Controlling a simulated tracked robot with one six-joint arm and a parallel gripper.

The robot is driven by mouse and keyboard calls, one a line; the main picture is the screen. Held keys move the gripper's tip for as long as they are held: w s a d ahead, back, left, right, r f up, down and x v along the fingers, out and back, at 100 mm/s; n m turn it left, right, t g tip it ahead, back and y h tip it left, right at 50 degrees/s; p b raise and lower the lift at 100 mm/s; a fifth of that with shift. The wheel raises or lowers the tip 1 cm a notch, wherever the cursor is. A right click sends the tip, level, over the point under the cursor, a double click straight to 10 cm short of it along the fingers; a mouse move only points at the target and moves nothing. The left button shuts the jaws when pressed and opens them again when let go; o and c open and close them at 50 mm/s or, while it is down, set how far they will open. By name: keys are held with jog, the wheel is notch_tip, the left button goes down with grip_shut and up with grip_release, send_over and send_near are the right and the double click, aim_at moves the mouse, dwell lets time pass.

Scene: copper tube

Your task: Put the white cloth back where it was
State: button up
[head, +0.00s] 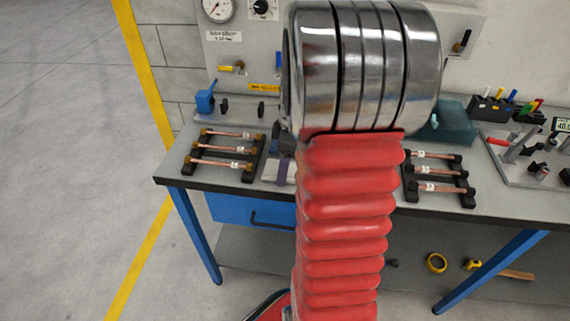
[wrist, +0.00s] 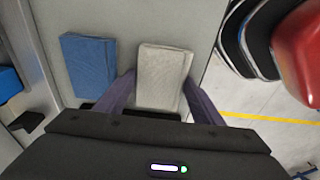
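The white cloth (wrist: 163,75) is a folded, off-white rectangle in the wrist view, lying flat on the grey bench top near its edge. My gripper (wrist: 160,90) has its two purple-grey fingers spread wide, one at each side of the cloth's near part. I cannot tell whether the fingers touch the cloth or how high they are above the bench. In the head view my red arm hides most of the gripper; one purple finger (head: 284,168) shows at its left edge, low over the bench.
A folded blue cloth (wrist: 88,66) lies left of the white one. In the head view, a left rack (head: 222,157) and a right rack (head: 437,182) hold copper tubes on the bench (head: 192,184). A teal box (head: 452,122) stands behind, and a blue tool (head: 205,98) at the back left.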

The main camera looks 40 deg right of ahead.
jog(key=shift+o, duration=1.2)
notch_tip(320, 180, up, 12)
jog(key=s, duration=0.1)
jog(key=shift+d, duration=0.45)
jog(key=shift+a, duration=0.1)
jog(key=s+a+r+m+t, duration=0.1)
jog(key=s+a+m, duration=0.1)
jog(key=a, duration=0.7)
jog(key=s+a+r+m+t, duration=0.1)
jog(key=s+a+m+t, duration=0.1)
jog(key=a, duration=0.8)
jog(key=s+a+m+t, duration=0.1)
jog(key=s+a+m, duration=0.2)
jog(key=a, duration=0.6)
jog(key=shift+s+a+r+m+h, duration=0.15)
jog(key=shift+s+r+m+h, duration=0.2)
jog(key=shift+s, duration=0.55)
